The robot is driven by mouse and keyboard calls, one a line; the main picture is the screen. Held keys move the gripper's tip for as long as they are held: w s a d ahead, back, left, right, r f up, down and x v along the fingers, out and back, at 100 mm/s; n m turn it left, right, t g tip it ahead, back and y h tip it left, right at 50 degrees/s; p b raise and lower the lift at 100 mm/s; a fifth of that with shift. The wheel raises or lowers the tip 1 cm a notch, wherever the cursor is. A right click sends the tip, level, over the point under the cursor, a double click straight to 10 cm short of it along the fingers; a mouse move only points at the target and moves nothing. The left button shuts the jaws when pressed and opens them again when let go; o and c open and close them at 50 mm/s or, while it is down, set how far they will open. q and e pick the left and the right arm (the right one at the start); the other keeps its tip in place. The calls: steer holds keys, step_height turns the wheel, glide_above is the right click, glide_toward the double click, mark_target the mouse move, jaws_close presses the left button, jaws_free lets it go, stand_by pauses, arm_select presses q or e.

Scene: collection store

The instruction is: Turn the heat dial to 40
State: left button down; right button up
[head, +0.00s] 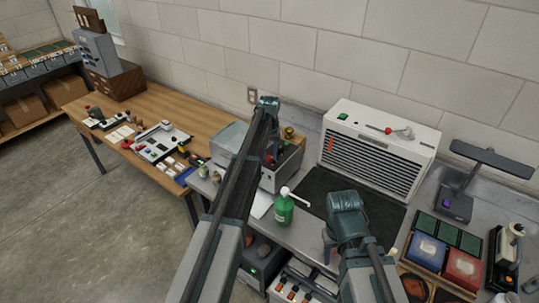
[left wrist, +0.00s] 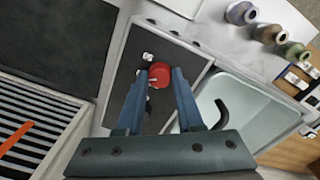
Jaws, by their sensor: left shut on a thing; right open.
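The heat dial (left wrist: 160,73) is a red round knob on the dark panel (left wrist: 128,88) of a grey box. The grey box (head: 284,176) stands on the grey bench in the head view. My left gripper (left wrist: 160,76) is shut on the dial, with one finger at each side of it. Small white marks lie on the panel by the dial, too small to read. In the head view my left arm partly covers the box and hides the dial. My right gripper (head: 332,246) is open and empty above the bench front, apart from the box.
A green bottle (head: 284,209) with a white pump stands in front of the box. A white vented unit (head: 381,145) and a dark mat (head: 318,188) are to the right. A pale basin (left wrist: 240,104) adjoins the panel.

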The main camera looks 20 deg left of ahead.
mark_target(270, 157)
arm_select(q)
steer(key=c, duration=0.5)
jaws_free()
steer(key=shift+c, duration=0.2)
steer(key=shift+r, duration=0.1)
step_height(270, 157, up, 14)
steer(key=p, duration=1.3)
steer(key=shift+f+p, duration=0.2)
steer(key=shift+p, duration=0.2)
